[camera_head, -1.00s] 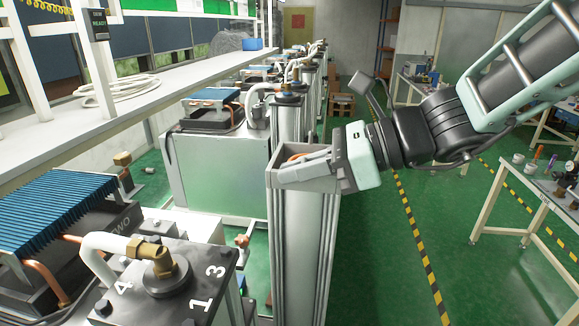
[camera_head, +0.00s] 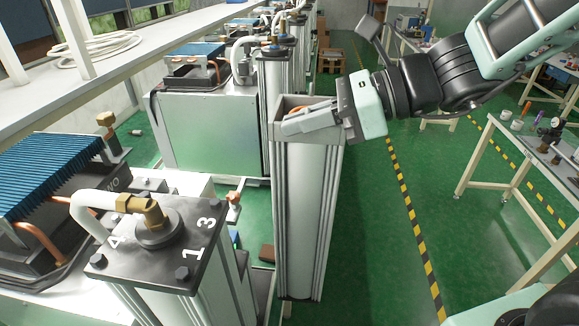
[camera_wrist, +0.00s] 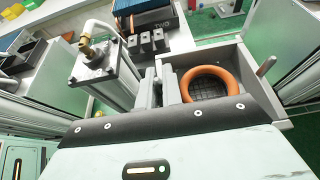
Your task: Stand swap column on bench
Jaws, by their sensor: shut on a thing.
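The swap column (camera_head: 309,220) is a tall, upright, ribbed grey metal column with an open square top. In the wrist view its top (camera_wrist: 260,97) shows an orange ring (camera_wrist: 211,85) over a dark mesh. My gripper (camera_head: 305,122) is shut on the column's top rim; its fingers (camera_wrist: 155,92) also show in the wrist view at one side wall. The column's lower end shows in the head view, but I cannot tell whether it touches the floor. A bench (camera_head: 530,152) with a dark top and pale legs stands at the right, apart from the column.
A capped column (camera_head: 160,243) marked 1, 3, 4 with a brass elbow and white hose stands at left front, by a blue finned unit (camera_head: 48,172). More machines (camera_head: 205,130) line the left. Green floor (camera_head: 370,220) with a striped line (camera_head: 410,215) lies open between column and bench.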

